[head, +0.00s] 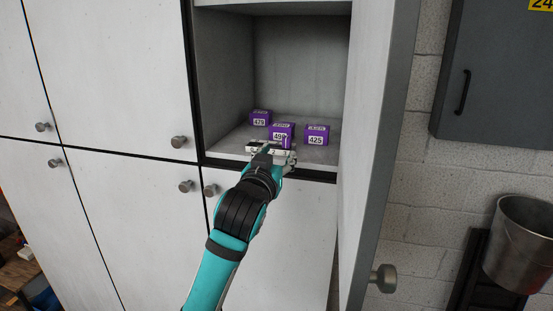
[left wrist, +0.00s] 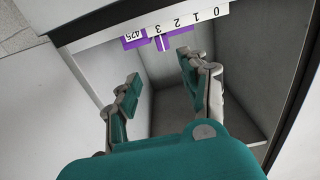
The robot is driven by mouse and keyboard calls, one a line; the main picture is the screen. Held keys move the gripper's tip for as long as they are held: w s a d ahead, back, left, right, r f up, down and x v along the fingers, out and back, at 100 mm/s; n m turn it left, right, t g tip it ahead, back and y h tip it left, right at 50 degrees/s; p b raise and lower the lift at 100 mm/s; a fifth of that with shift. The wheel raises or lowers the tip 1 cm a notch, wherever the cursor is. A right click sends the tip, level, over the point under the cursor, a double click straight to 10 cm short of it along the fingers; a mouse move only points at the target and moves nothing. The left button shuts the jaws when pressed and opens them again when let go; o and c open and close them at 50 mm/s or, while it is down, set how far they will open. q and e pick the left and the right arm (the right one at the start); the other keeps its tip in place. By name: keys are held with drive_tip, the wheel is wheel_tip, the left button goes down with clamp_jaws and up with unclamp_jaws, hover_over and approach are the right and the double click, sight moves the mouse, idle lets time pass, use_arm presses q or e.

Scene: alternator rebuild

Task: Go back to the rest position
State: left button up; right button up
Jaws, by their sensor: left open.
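My left gripper (head: 272,152) reaches up to the front edge of an open cabinet compartment (head: 300,55). Its fingers are spread in the left wrist view (left wrist: 160,76), with nothing between them. Three small purple boxes stand on the compartment floor just beyond it: one marked 479 (head: 260,118) at the back left, one in the middle (head: 282,131) partly hidden by the gripper, its label seemingly 490, and one marked 425 (head: 316,134) at the right. The 425 box also shows upside down in the left wrist view (left wrist: 135,41). My right gripper is out of view.
The open cabinet door (head: 382,130) stands to the right of my arm. Closed white doors (head: 110,70) fill the left. A white strip with digits (left wrist: 190,20) runs along the compartment edge. A metal bucket (head: 520,245) and grey wall cabinet (head: 495,75) are at the far right.

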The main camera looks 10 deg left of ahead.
use_arm(q)
drive_tip(key=shift+s, duration=0.3)
